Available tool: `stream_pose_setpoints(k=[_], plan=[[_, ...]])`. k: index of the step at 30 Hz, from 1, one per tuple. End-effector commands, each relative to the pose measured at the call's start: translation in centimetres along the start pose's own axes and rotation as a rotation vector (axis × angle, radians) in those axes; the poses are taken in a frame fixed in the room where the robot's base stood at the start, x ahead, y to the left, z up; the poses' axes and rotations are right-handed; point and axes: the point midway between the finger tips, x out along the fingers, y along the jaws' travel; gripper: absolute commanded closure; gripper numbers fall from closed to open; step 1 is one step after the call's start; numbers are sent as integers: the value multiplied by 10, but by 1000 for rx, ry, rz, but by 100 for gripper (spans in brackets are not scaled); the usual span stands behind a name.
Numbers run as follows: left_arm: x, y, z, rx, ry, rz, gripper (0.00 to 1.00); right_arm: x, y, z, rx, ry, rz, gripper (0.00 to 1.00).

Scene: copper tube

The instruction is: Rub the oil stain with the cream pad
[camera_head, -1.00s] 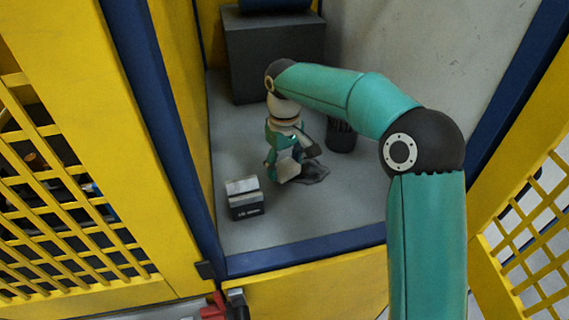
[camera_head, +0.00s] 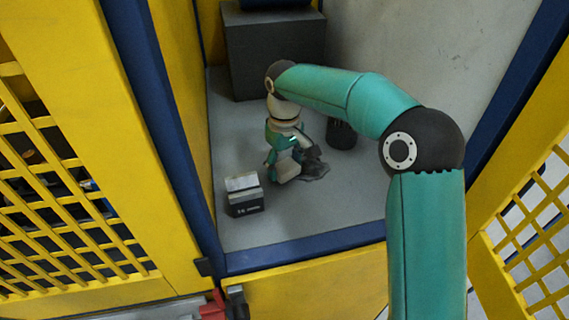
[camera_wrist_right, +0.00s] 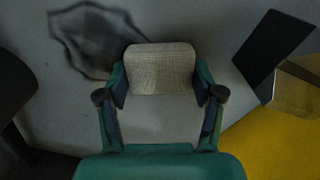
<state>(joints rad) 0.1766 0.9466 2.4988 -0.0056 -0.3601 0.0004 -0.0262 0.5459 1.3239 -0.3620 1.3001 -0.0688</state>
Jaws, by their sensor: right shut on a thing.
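My right gripper (camera_head: 289,176) reaches down to the grey floor inside the yellow and blue enclosure. In the right wrist view it is shut on the cream pad (camera_wrist_right: 160,70), a pale woven block between its two fingertips. The oil stain (camera_head: 316,171) is a dark irregular patch on the floor, just right of the gripper in the head view. In the wrist view the stain (camera_wrist_right: 92,35) lies up and left of the pad, and the pad's corner overlaps its edge. I cannot tell whether the pad touches the floor. My left gripper is not in view.
A small box with a pale top and dark front (camera_head: 244,196) stands left of the gripper. A dark cylinder (camera_head: 341,134) stands behind the stain. A large dark grey block (camera_head: 272,58) is at the back. A blue front sill (camera_head: 305,248) edges the floor.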

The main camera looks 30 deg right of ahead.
Motion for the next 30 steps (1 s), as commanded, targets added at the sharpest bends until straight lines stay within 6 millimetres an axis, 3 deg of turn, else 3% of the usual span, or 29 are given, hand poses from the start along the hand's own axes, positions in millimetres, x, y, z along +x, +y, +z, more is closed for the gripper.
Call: stream_pose_setpoints(k=[14,30], plan=[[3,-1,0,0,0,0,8,6,3,2,1,0,0,63],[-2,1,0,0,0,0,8,3,35,17,1,0,0,63]])
